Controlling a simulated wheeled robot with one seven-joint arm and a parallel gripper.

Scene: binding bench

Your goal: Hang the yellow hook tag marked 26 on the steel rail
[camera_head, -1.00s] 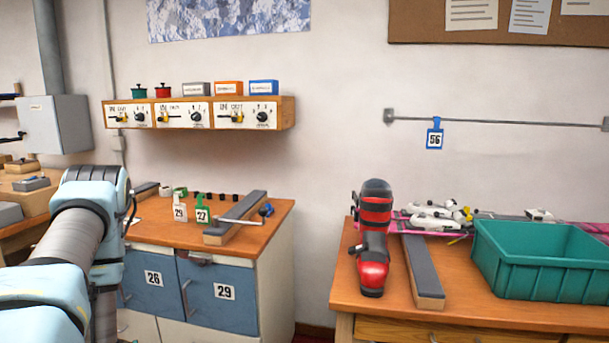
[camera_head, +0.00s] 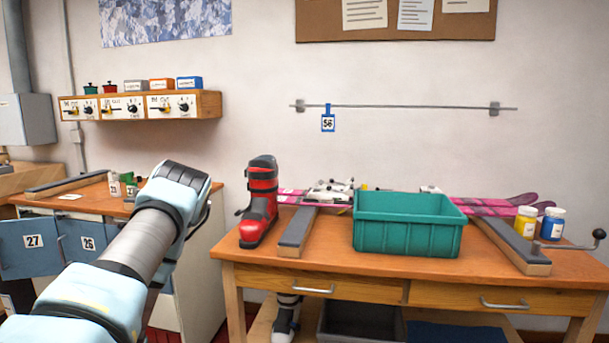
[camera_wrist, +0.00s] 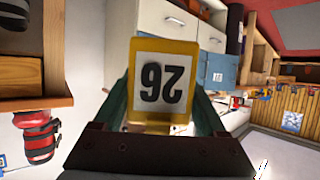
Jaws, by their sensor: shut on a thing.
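The yellow hook tag (camera_wrist: 163,85) marked 26 shows upside down in the wrist view, held between the two fingers of my gripper (camera_wrist: 165,110). In the head view my gripper and the tag are hidden behind my own arm at the lower left. The steel rail (camera_head: 420,107) runs along the wall above the right bench, with a bracket near each end. A blue tag (camera_head: 328,123) marked 56 hangs near its left end. The rest of the rail is bare.
The wooden bench (camera_head: 330,267) below the rail bears a red ski boot (camera_head: 261,200), a green crate (camera_head: 408,224), pink skis (camera_head: 498,204) and two jars (camera_head: 538,222). A small bench with a white tag (camera_head: 114,187) and blue doors (camera_head: 30,243) stands at left.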

